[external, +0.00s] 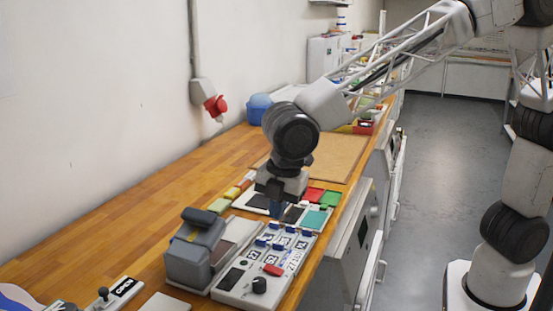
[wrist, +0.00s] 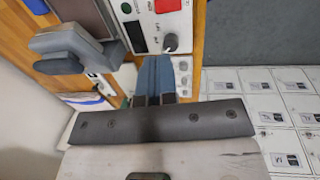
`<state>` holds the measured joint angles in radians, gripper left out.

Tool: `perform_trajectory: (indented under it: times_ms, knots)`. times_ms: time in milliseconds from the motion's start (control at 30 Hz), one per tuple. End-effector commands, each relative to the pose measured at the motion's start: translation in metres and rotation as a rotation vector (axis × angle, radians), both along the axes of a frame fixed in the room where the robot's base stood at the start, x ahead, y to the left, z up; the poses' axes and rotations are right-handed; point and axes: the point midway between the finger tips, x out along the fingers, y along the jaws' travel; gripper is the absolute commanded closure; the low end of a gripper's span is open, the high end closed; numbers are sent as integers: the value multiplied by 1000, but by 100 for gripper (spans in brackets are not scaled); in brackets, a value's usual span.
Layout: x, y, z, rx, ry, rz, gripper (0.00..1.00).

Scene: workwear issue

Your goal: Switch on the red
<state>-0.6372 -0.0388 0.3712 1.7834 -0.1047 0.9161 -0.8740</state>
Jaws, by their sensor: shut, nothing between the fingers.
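A red rocker switch (external: 273,270) sits on the light grey control panel (external: 228,293) near the front of the wooden bench. The red switch also shows at the top edge of the wrist view (wrist: 167,5), partly cut off. The panel also carries a black knob (external: 260,285), a dark display (external: 231,278) and several blue-topped switches (external: 277,246). My gripper (external: 276,211) points down above the far end of the panel, apart from the red switch. Its blue fingers (wrist: 157,62) are together and empty. I cannot tell the switch's position.
A grey clamp-like device (external: 188,257) stands directly left of the panel. Coloured tiles, including a red one (external: 314,195) and a green one (external: 330,199), lie behind it. A red plug (external: 215,106) hangs on the wall. The bench's left side is mostly clear.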

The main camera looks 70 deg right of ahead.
Motion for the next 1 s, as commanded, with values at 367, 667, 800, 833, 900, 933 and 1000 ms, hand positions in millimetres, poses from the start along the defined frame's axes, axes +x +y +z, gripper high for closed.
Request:
perform_trajectory:
  times_ms: [367,667,800,833,900,933,1000]
  knots:
    - [2,0,-18,-1,1,0,100]
    - [8,0,-58,-2,2,0,100]
    - [11,0,-79,-1,2,0,100]
    - [12,0,-84,-1,2,0,100]
    - [13,0,-94,-1,1,0,100]
    - [14,0,-99,-1,2,0,100]
    - [15,0,-109,-2,2,1,100]
